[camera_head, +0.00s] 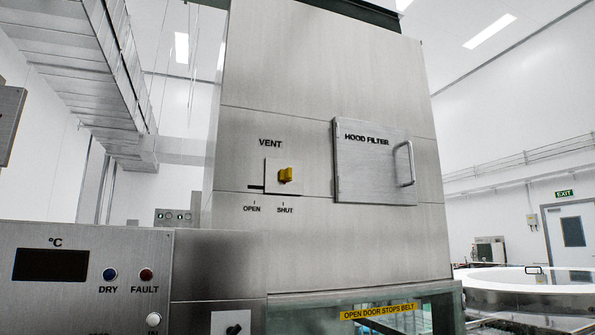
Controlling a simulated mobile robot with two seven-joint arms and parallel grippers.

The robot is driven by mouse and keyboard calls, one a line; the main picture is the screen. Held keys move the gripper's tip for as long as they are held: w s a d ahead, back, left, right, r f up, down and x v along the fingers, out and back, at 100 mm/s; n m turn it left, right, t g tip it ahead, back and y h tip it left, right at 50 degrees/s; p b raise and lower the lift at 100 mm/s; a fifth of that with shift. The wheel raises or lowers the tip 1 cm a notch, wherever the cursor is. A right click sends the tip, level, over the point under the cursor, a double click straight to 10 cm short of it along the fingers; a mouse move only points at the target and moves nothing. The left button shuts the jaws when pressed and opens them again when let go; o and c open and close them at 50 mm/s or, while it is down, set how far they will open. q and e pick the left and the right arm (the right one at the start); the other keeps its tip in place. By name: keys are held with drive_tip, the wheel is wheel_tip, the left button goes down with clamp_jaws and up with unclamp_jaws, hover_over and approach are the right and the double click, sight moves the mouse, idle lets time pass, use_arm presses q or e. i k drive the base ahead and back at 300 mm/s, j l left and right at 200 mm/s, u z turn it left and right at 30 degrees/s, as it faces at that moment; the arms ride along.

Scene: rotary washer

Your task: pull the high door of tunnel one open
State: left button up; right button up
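A square steel door (375,170) marked HOOD FILTER sits high on the front of a tall steel housing (300,60). It looks closed against the housing. Its upright bar handle (411,164) is at the door's right edge, with nothing touching it. No label in view reads tunnel one. Neither of my grippers is in view.
Left of the door is a yellow vent knob (285,175) above the word SHUT. A control panel (70,280) fills the lower left. Below is a glass front (440,315) with a yellow belt-stop label (378,312). A round rim (530,280) stands at right.

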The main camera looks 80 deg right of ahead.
sight(374, 162)
drive_tip(key=k+j+z, duration=0.1)
drive_tip(key=z, duration=2.6)
